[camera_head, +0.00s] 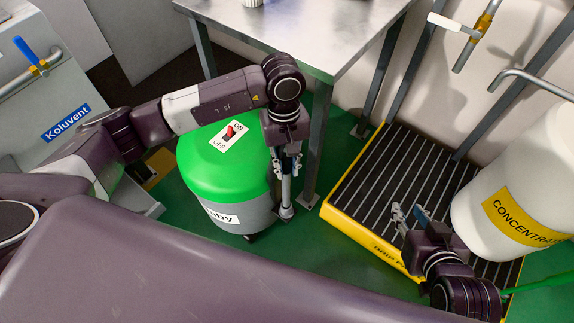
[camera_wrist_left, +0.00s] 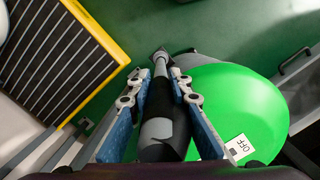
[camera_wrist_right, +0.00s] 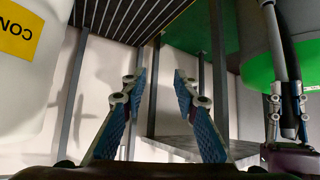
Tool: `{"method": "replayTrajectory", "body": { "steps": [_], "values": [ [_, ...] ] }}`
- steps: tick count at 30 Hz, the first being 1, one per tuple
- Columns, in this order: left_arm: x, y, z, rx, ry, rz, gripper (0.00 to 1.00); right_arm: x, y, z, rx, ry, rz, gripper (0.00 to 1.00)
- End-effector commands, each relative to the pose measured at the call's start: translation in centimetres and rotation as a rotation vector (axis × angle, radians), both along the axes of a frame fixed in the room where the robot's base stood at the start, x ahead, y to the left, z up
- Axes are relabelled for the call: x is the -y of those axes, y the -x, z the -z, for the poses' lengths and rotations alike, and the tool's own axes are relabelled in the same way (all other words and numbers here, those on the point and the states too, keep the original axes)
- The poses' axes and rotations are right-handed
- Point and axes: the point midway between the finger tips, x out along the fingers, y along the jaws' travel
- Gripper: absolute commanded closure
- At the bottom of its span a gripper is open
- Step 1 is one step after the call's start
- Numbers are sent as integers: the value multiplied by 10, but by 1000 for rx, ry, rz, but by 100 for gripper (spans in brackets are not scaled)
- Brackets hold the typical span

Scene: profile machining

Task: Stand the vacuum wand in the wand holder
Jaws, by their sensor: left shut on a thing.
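The vacuum wand (camera_head: 286,192) is a grey tube with a black grip section, hanging roughly upright beside the green and grey vacuum (camera_head: 205,170). My left gripper (camera_head: 284,160) is shut on the wand. In the left wrist view the wand (camera_wrist_left: 157,130) runs between the fingers, its far end beside the vacuum's green lid. The wand also shows in the right wrist view (camera_wrist_right: 283,45), with the left gripper around it. My right gripper (camera_head: 410,212) is open and empty above the striped platform, apart from the wand. I cannot clearly make out the wand holder.
A metal table (camera_head: 300,35) stands behind the vacuum, its front leg close to the wand. A yellow-edged, ribbed platform (camera_head: 375,175) bears a white concentrate drum (camera_head: 520,190) at right. A Koluvent unit (camera_head: 50,105) is at left. Green floor shows between vacuum and platform.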

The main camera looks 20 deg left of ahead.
Motion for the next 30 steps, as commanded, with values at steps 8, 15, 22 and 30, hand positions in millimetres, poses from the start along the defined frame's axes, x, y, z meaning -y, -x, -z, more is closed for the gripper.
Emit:
{"method": "replayTrajectory", "body": {
  "steps": [8, 15, 22, 30],
  "values": [
    [0, 0, 1, 1, 1, 0, 100, -2, -6, -6, 32, -8, -2, 72],
    [0, 0, 2, 1, 1, 0, 100, -4, -12, -12, 64, -15, -4, 72],
    [0, 0, 3, 1, 1, 0, 100, -6, -15, -15, 83, -22, -5, 72],
    [0, 0, 5, 0, 0, 0, 100, -8, -19, -19, 107, -28, -7, 72]
  ]
}}
